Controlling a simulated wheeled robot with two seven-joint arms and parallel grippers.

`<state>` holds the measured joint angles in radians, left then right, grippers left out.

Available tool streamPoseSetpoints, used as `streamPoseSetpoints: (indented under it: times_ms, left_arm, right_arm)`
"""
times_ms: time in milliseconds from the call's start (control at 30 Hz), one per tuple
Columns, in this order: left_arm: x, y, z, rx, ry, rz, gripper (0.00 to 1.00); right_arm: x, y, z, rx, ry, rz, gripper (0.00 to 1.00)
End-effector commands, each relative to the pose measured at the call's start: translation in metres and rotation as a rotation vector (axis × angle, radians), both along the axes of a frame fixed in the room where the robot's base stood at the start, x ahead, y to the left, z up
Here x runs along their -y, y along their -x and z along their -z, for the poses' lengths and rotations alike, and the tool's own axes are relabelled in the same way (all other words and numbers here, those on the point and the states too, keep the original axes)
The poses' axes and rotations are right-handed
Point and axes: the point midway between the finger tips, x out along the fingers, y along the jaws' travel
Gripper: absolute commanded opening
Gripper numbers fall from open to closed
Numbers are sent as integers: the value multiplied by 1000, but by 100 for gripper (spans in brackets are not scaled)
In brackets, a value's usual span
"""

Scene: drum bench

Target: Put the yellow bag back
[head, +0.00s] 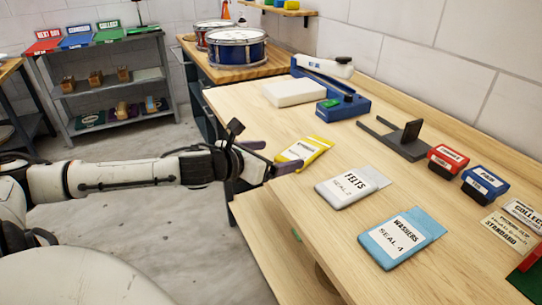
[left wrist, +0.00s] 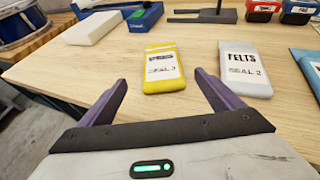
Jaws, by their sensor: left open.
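The yellow bag (head: 304,152) lies flat on the wooden bench near its left edge, with a white label. In the left wrist view the yellow bag (left wrist: 164,70) lies ahead of my left gripper, between the lines of its two fingers; the lower label line seems to read SEAL 3. My left gripper (head: 272,157) is open and empty at the bench edge, just left of the bag. Its spread fingers also show in the left wrist view (left wrist: 168,92), short of the bag. My right gripper is not in view.
A white FELTS bag (head: 352,186) and a blue WASHERS bag (head: 402,238) lie to the right. Behind are a white block (head: 294,92), a blue sealing device (head: 343,105), a dark grey fixture (head: 400,138), and red (head: 447,160) and blue (head: 485,184) boxes. A shelf (head: 108,90) stands back left.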

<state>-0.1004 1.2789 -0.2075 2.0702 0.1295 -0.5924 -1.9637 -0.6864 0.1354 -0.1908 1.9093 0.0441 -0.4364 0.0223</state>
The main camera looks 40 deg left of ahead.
Motion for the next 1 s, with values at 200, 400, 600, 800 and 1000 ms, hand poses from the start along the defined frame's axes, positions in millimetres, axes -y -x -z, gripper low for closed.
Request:
streamPoseSetpoints:
  times_ms: [200, 400, 600, 800, 1000]
  left_arm:
    - [0, 15, -5, -3, -2, 2, 87]
    - [3, 19, -8, -1, 1, 6, 87]
    - [3, 19, -9, 1, 1, 6, 87]
    - [3, 19, -9, 1, 1, 6, 87]
    - [3, 19, -9, 1, 1, 6, 87]
  right_arm:
    - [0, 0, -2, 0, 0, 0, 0]
    - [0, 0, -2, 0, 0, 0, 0]
    - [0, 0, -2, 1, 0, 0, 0]
    - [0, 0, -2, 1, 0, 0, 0]
    - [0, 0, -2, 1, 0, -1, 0]
